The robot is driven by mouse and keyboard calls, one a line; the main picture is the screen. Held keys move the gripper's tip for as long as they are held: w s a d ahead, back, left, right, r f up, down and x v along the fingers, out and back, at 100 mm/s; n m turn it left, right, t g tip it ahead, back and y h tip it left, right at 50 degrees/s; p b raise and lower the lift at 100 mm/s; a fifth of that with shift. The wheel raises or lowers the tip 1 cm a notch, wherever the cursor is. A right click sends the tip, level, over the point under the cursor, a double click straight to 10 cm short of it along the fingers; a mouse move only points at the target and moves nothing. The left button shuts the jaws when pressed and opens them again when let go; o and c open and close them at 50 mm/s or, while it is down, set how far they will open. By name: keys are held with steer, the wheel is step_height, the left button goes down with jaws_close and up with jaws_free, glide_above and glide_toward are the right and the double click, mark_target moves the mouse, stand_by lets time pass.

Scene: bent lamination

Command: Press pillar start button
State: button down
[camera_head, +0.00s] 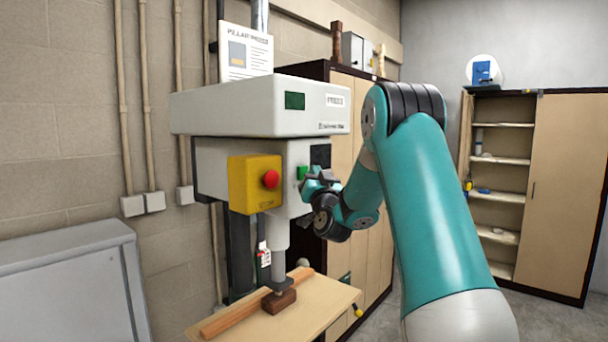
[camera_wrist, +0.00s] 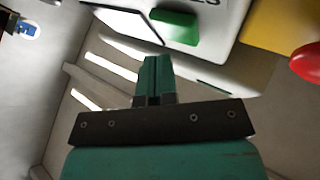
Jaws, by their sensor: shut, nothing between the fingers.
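The pillar press (camera_head: 225,108) stands against the brick wall, with a grey-white head. Its green start button (camera_head: 302,172) is on the front panel, right of a yellow box (camera_head: 243,185) with a red button (camera_head: 270,179). My gripper (camera_head: 312,176) is shut and empty, close to the green button; in the head view I cannot tell whether it touches. In the wrist view the shut fingers (camera_wrist: 154,75) point up towards the green button (camera_wrist: 174,28), which is just beyond their tips and slightly right. A gap shows between them. The red button (camera_wrist: 306,63) is at the right edge.
Under the press, a wooden strip (camera_head: 235,312) and a brown block (camera_head: 279,301) lie on the press table (camera_head: 318,312). A grey cabinet (camera_head: 70,285) is at lower left. A tall cabinet (camera_head: 565,170) with open shelves stands at the right.

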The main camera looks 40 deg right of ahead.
steer(key=shift+w+r+p, duration=0.1)
steer(key=shift+w+p, duration=0.15)
steer(key=shift+p, duration=0.35)
steer(key=shift+w+d+f, duration=0.15)
steer(key=shift+d+f, duration=0.35)
steer(key=shift+f, duration=0.05)
steer(key=shift+f, duration=0.1)
steer(key=shift+w+d+f+g+h+p, duration=0.3)
steer(key=shift+d+f+g+p, duration=0.1)
steer(key=shift+d+f+p, duration=0.2)
steer(key=shift+f, duration=0.15)
steer(key=shift+w+d+f, duration=0.2)
steer(key=shift+w+f, duration=0.05)
steer(key=shift+f, duration=0.15)
